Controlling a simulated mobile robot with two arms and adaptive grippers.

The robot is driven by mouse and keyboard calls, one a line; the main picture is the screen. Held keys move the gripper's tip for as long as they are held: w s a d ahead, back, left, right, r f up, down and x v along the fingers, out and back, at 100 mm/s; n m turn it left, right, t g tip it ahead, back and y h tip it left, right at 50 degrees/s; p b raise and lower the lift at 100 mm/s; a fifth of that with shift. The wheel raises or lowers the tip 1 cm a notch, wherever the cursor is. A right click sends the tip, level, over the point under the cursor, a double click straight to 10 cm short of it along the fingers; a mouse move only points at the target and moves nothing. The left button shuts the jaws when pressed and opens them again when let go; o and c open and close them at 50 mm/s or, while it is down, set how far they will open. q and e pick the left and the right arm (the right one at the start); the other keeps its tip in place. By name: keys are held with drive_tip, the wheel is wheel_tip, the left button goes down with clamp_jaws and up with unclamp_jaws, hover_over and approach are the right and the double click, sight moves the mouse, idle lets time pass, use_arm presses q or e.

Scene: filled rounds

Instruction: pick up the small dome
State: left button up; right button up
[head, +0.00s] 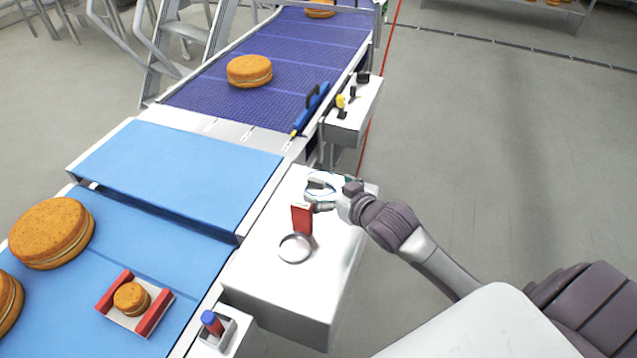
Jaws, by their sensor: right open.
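A small, shallow, silvery round thing (295,247), which looks like the small dome, lies on the white side table (280,290). My right gripper (312,192) is above the far part of this table, beyond the round thing and apart from it. It is open, its fingers pointing left. A pale shape with a teal edge shows at the fingers; I cannot tell whether it is a separate thing. A red block (302,218) stands upright between the gripper and the round thing, close below the fingers in the picture. My left gripper is not in view.
A blue conveyor (180,170) runs along the left with large filled rounds (52,233). A red-sided holder (152,318) with a small round sits on it. A blue-topped red peg (211,323) stands at the table's near left. A control box (350,122) is beyond the table.

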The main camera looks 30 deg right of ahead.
sight(326, 187)
drive_tip(key=p+x, duration=0.1)
drive_tip(key=x, duration=0.3)
drive_tip(key=shift+w+d, duration=0.1)
drive_tip(key=shift+w+f, duration=0.2)
drive_tip(key=shift+w, duration=0.1)
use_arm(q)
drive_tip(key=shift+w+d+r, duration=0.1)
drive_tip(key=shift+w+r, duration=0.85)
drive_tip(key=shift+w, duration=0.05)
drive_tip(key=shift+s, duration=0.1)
use_arm(e)
drive_tip(key=shift+s, duration=0.15)
drive_tip(key=shift+c, duration=0.3)
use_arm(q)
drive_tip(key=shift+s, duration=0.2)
use_arm(e)
drive_tip(key=c, duration=0.8)
